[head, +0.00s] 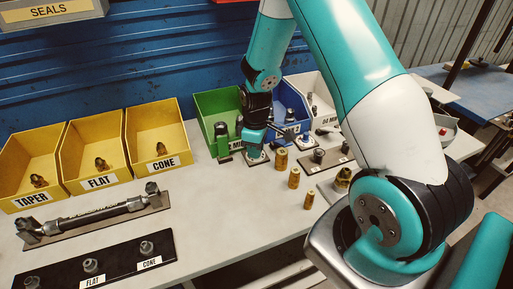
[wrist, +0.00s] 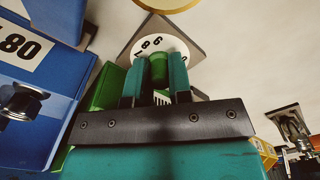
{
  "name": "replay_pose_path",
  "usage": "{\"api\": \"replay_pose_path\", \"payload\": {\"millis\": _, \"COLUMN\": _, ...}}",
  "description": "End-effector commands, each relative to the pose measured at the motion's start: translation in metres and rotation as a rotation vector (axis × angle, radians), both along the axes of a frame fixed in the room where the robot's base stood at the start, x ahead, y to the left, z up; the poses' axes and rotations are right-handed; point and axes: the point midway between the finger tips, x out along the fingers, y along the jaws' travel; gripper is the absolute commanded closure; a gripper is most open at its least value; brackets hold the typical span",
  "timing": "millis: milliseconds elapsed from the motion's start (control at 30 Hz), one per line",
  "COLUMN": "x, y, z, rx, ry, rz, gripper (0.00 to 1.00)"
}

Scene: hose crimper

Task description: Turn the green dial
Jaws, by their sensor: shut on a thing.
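The green dial (wrist: 159,68) shows in the wrist view as a green knob standing between the two fingers of my gripper (wrist: 156,80). My gripper is shut on it, one teal finger on each side. A white round face (wrist: 150,45) with black numbers, 8, 6 and 9 among them, lies around the knob on a grey square plate (wrist: 190,44). The fingers hide part of the face. In the head view my gripper (head: 256,146) is low over the bench, in front of the green bin (head: 207,106), with a plate (head: 257,158) beneath it. The knob is hard to make out there.
A blue bin (wrist: 35,85) stands close to the left in the wrist view. In the head view, several brass fittings (head: 294,177) stand right of my gripper. Yellow bins (head: 91,134) and a hose (head: 95,213) on a board lie to the left. The bench between is clear.

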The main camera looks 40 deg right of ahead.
Motion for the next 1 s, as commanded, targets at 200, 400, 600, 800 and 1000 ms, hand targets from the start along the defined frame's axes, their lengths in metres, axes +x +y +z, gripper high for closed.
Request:
{"api": "replay_pose_path", "payload": {"millis": 200, "x": -0.0009, "y": -0.0009, "z": 0.0003, "rx": -0.010, "ry": 0.002, "rz": -0.039, "gripper": 1.00}}
{"api": "replay_pose_path", "payload": {"millis": 400, "x": -0.0007, "y": -0.0005, "z": 0.0003, "rx": -0.010, "ry": 0.003, "rz": -0.141, "gripper": 1.00}}
{"api": "replay_pose_path", "payload": {"millis": 600, "x": -0.0006, "y": -0.0002, "z": 0.0004, "rx": -0.009, "ry": 0.003, "rz": -0.282, "gripper": 1.00}}
{"api": "replay_pose_path", "payload": {"millis": 800, "x": -0.0004, "y": -0.0001, "z": 0.0005, "rx": -0.008, "ry": 0.003, "rz": -0.406, "gripper": 1.00}}
{"api": "replay_pose_path", "payload": {"millis": 1000, "x": -0.0004, "y": 0.0000, "z": 0.0006, "rx": -0.008, "ry": 0.004, "rz": -0.488, "gripper": 1.00}}
